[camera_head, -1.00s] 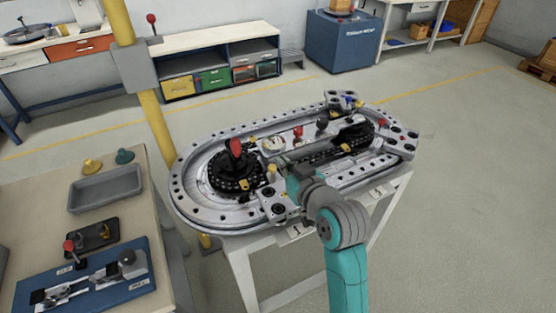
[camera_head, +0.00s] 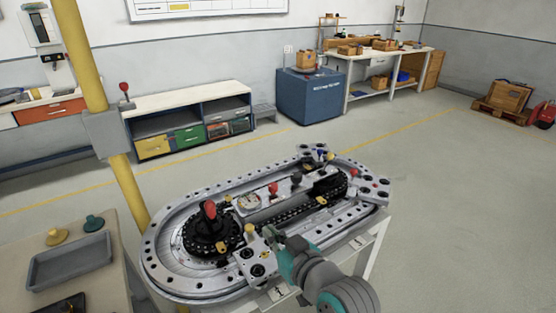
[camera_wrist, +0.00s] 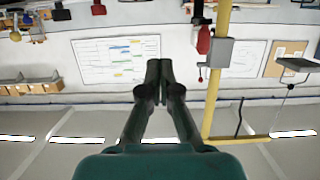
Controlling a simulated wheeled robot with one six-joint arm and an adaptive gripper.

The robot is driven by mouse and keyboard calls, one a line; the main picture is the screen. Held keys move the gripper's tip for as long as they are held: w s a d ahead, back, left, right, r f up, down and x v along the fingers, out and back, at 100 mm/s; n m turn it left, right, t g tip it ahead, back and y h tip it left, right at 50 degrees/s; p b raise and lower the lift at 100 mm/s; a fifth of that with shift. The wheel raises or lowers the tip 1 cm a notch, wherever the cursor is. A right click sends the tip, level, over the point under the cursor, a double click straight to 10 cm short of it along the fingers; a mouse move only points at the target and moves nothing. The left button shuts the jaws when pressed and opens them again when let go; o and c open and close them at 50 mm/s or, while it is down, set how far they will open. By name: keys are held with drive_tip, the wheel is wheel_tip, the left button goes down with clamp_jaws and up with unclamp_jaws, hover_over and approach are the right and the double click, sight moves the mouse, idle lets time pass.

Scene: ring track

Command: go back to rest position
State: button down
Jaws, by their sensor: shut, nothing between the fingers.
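My gripper (camera_wrist: 160,70) is at the middle of the wrist view with its two dark fingers together, shut and empty. The wrist picture is upside down, and the fingers point at the far wall rather than down at the track. In the head view my teal and grey arm comes up from the lower edge, and its end (camera_head: 272,237) shows near the front edge of the ring track (camera_head: 160,272). I cannot tell its exact height there, and the fingers are hard to make out. A red-topped dark lever (camera_head: 209,210) stands on the track's left turntable.
A yellow post (camera_head: 128,185) rises behind the track's left side. A side table with a grey tray (camera_head: 70,262) is at lower left. A shelf bench (camera_head: 190,105) and a blue cabinet (camera_head: 311,97) stand along the back.

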drive_tip(key=s+d+f+m+t+h, duration=0.2)
drive_tip(key=s+d+f+m+h, duration=0.3)
drive_tip(key=s+d+f, duration=1.05)
drive_tip(key=s+d+m+h, duration=0.1)
drive_tip(key=s+d, duration=0.1)
drive_tip(key=s, duration=1.1)
drive_tip(key=s+d+h, duration=0.2)
drive_tip(key=s+d, duration=0.1)
drive_tip(key=s, duration=1)
drive_tip(key=shift+s+d+f+m, duration=0.2)
drive_tip(key=shift+s+f+m, duration=0.1)
drive_tip(key=shift+m, duration=0.1)
drive_tip(key=shift+w, duration=0.1)
